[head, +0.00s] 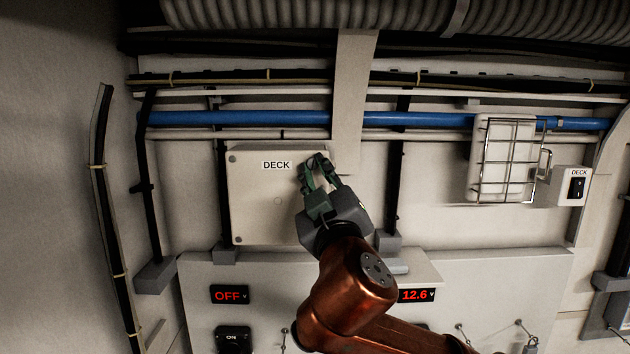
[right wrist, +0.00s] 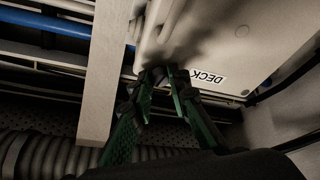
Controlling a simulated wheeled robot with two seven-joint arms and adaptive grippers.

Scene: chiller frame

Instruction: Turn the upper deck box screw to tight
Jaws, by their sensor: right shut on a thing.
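The deck box (head: 258,205) is a pale square box on the wall with a black DECK label near its top edge. Its lid also shows in the right wrist view (right wrist: 215,50). My right gripper (head: 316,162) reaches up to the box's upper right corner. In the right wrist view its green fingertips (right wrist: 162,74) are close together at that corner. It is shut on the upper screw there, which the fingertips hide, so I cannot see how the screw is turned. Screws show at the upper left (head: 232,159) and lower left (head: 236,240) corners. My left gripper is not in view.
A vertical beam (head: 352,105) stands right beside the gripped corner. A blue pipe (head: 250,118) runs above the box. Below is a panel with red OFF (head: 230,295) and 12.6 (head: 416,295) displays. A caged lamp (head: 503,160) and a DECK switch (head: 573,187) are at right.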

